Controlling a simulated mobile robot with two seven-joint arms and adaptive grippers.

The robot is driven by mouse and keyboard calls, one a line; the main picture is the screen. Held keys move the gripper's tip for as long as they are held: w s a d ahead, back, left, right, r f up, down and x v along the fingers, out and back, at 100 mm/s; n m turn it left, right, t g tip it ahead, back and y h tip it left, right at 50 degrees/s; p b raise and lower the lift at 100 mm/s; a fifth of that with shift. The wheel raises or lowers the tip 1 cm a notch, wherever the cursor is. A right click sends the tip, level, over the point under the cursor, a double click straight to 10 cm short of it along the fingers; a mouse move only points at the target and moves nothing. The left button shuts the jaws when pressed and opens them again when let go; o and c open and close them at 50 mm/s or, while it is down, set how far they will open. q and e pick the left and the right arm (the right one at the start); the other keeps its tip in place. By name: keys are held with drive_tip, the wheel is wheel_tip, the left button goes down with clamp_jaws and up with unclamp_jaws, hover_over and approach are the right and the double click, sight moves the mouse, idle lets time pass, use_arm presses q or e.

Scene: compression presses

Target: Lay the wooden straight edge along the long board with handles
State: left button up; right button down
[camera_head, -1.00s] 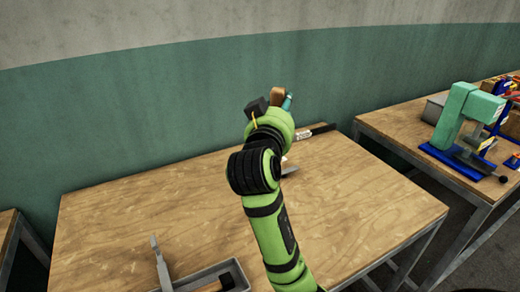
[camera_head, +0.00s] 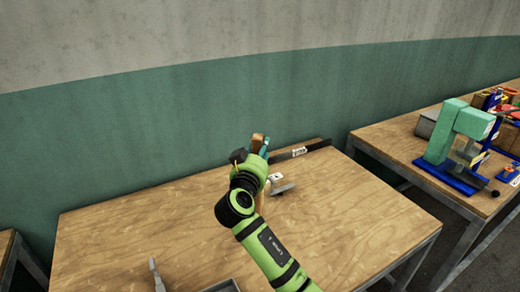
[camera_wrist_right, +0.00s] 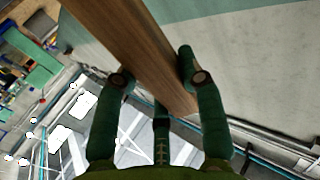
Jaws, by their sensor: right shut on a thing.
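My right gripper (camera_wrist_right: 158,78) is shut on the wooden straight edge (camera_wrist_right: 135,45), a brown wooden bar that runs between its fingers in the wrist view. In the head view the right gripper (camera_head: 265,148) is above the back of the table, and only a short brown piece of the straight edge (camera_head: 257,142) shows beside the fingers. A long dark strip with a white label (camera_head: 318,147) lies along the table's back edge, right of the gripper. I cannot make out handles on it, and the arm hides its left part. My left gripper is not in view.
A small grey tool (camera_head: 283,188) lies on the wooden table (camera_head: 350,215) right of my arm. A grey tray (camera_head: 222,286) and an upright grey piece (camera_head: 156,276) are at the front. A green press (camera_head: 445,135) stands on the right table. The table's left and right parts are clear.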

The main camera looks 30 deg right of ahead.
drive_tip(key=shift+a+f, duration=0.1)
drive_tip(key=c, duration=1.2)
unclamp_jaws()
drive_tip(key=shift+f, duration=0.1)
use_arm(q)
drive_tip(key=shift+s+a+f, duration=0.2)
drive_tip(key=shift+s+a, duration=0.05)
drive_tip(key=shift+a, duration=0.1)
use_arm(e)
drive_tip(key=o, duration=0.4)
drive_tip(key=shift+o, duration=0.2)
